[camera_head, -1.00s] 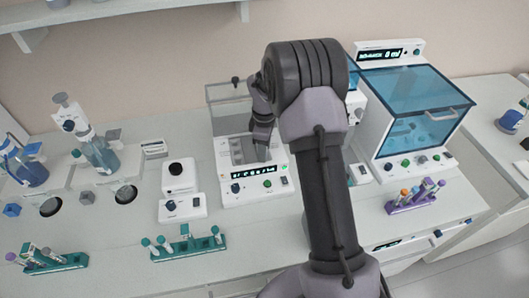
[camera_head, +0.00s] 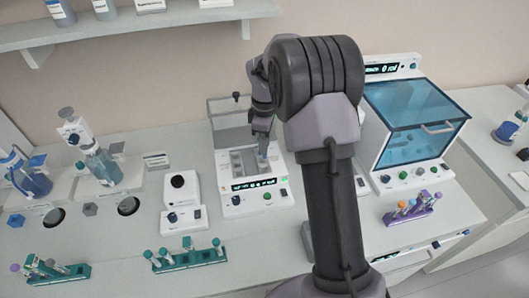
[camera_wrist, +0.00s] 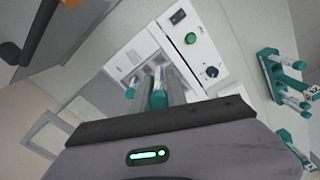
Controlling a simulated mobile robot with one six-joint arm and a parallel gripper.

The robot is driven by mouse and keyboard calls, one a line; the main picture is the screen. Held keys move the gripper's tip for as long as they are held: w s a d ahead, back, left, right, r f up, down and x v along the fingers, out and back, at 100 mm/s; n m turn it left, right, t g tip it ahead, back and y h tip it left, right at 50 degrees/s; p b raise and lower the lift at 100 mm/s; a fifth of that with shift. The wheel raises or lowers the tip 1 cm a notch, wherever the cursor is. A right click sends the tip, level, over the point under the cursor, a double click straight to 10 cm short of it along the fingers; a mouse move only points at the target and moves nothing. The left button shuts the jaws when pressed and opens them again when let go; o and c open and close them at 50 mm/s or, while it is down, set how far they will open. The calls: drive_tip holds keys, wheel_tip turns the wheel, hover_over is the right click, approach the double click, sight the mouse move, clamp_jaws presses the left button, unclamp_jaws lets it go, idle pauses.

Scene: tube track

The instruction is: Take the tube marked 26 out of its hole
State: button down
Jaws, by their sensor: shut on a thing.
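My gripper (camera_head: 262,140) is over the white block device (camera_head: 240,199), with its fingers pointing down. In the wrist view my gripper (camera_wrist: 161,92) is shut on a tube with a teal cap (camera_wrist: 159,99). The pale lower part of this tube shows just below the fingers in the head view (camera_head: 263,153). No number can be read on it, and I cannot tell whether its tip is clear of the block. Another teal cap (camera_wrist: 130,93) shows beside the fingers in the wrist view.
Teal racks with tubes (camera_head: 188,260) (camera_head: 60,274) stand at the front left. A purple rack (camera_head: 410,214) stands right of my arm. A blue-lidded box (camera_head: 415,117) is at the back right. A small white device (camera_head: 183,218) stands left of the block device.

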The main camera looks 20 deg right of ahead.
drive_tip(key=shift+r, duration=0.45)
wheel_tip(320, 180, up, 7)
drive_tip(key=p, duration=0.6)
drive_tip(key=shift+p, duration=0.4)
drive_tip(key=shift+f+b, duration=0.3)
drive_tip(key=shift+f, duration=0.1)
